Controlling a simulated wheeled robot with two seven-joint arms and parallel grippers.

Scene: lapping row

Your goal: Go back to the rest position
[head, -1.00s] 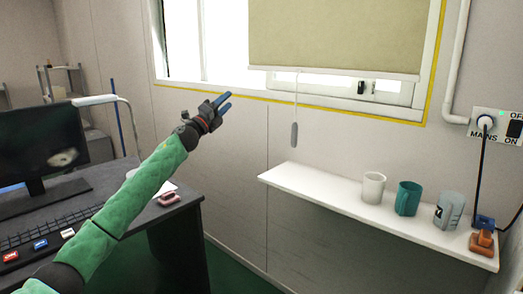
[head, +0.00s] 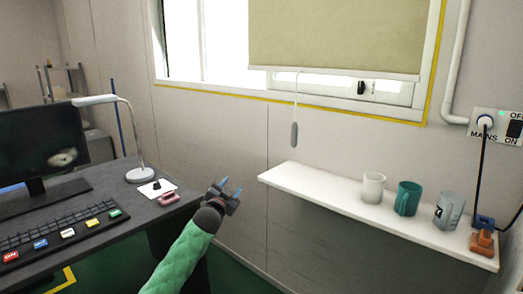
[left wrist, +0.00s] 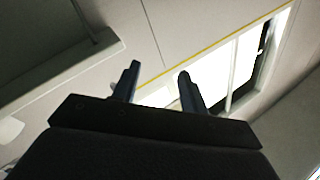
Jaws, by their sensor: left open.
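My left gripper (head: 230,187) is in the head view between the dark desk and the white wall shelf, its green-sleeved arm coming up from the bottom. Its two blue-tipped fingers are apart with nothing between them. In the left wrist view the open fingers (left wrist: 157,85) stand out against the wall and the bright window, and nothing is held. My right gripper does not show in either view.
The desk (head: 130,220) at left bears a monitor, a keyboard, a lamp (head: 140,174) and a pink object (head: 169,198). The shelf (head: 310,186) at right holds three cups and an orange-brown object (head: 482,243). A pull cord (head: 295,135) hangs from the blind (head: 335,35).

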